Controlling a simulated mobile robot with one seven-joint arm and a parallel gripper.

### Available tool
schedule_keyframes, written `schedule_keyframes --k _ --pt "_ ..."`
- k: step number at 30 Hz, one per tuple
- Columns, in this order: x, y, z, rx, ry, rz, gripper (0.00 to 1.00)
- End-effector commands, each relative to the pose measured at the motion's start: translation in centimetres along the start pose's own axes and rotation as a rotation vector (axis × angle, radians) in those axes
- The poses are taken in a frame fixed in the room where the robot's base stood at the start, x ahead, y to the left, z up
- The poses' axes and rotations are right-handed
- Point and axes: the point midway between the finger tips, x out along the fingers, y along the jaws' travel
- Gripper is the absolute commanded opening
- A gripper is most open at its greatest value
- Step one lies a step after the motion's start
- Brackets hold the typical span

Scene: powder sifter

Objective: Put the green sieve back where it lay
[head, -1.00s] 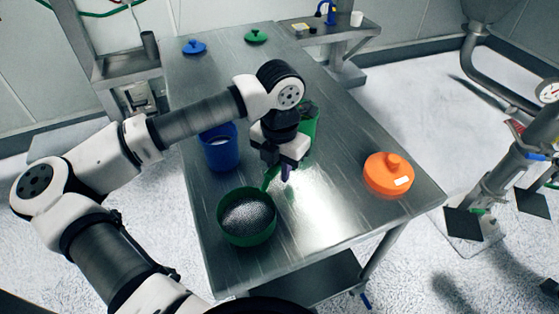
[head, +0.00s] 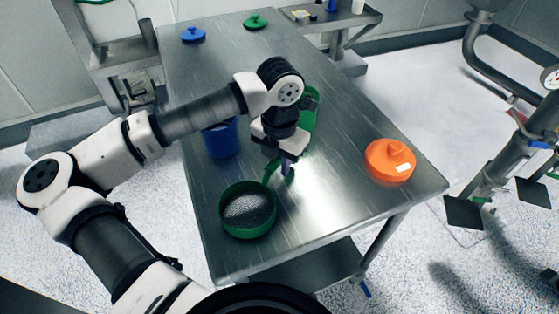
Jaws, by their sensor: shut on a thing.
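The green sieve (head: 247,222) is a round green pan with a grey mesh floor and a handle pointing up and right. It is at the near left part of the steel table (head: 330,210). My gripper (head: 285,170) is shut on the sieve's handle, to the upper right of the pan. I cannot tell whether the sieve rests on the table or is held just above it.
A blue container (head: 220,141) stands left of my gripper, and a green container (head: 309,112) stands partly hidden behind it. An orange lid (head: 390,160) lies at the right. Blue (head: 193,34) and green (head: 256,22) lids lie at the far end. The table's middle right is clear.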

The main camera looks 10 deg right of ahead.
Motion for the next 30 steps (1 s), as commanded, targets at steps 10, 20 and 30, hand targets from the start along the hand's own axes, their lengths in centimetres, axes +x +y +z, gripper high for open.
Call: schedule_keyframes --k 10,20,30 --pt "0.65 0.02 0.01 0.0 0.0 0.0 0.0" --pt "1.09 0.01 0.01 0.0 0.0 0.0 0.19" --pt "1.03 0.0 0.01 0.0 0.0 0.0 0.43"
